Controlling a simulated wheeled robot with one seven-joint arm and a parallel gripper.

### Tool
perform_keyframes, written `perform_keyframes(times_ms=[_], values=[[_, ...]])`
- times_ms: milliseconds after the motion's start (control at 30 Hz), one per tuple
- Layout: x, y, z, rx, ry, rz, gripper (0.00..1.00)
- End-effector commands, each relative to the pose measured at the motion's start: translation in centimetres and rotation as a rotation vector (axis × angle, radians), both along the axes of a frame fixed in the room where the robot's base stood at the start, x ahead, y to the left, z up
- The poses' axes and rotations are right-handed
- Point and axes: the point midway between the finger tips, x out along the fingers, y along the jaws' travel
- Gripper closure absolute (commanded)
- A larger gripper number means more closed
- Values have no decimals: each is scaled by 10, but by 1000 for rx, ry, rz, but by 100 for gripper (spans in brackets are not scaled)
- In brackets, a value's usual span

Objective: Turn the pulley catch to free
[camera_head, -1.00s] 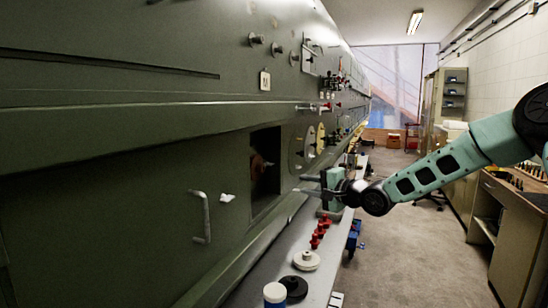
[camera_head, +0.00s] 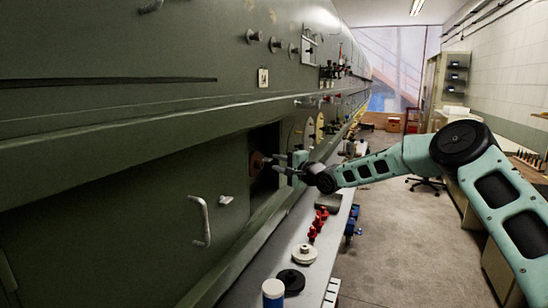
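A dark square recess (camera_head: 263,190) opens in the green fuselage wall, left of the middle of the view. A round orange-brown part (camera_head: 257,163) shows inside it and looks like the pulley. No catch can be told apart on it at this size. My gripper (camera_head: 276,164) is at the recess mouth, just right of the orange-brown part. Its two fingers point left and are spread apart, with nothing seen between them. Whether the fingertips touch the part cannot be told.
A grey handle (camera_head: 202,221) and a small white fitting (camera_head: 226,200) are on the wall left of the recess. The ledge below holds red pieces (camera_head: 318,224), a white disc (camera_head: 304,254), a black disc (camera_head: 291,281) and a white-capped jar (camera_head: 273,294).

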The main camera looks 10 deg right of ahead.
Motion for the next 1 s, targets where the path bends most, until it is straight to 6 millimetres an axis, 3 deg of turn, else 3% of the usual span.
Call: perform_keyframes(times_ms=[233, 600, 700, 1000], values=[[20, 12, 1, 0, 0, 1, 74], [23, 14, 0, -1, 1, 0, 74], [23, 14, 0, -1, 1, 0, 100], [23, 14, -1, -6, -6, 1, 100]])
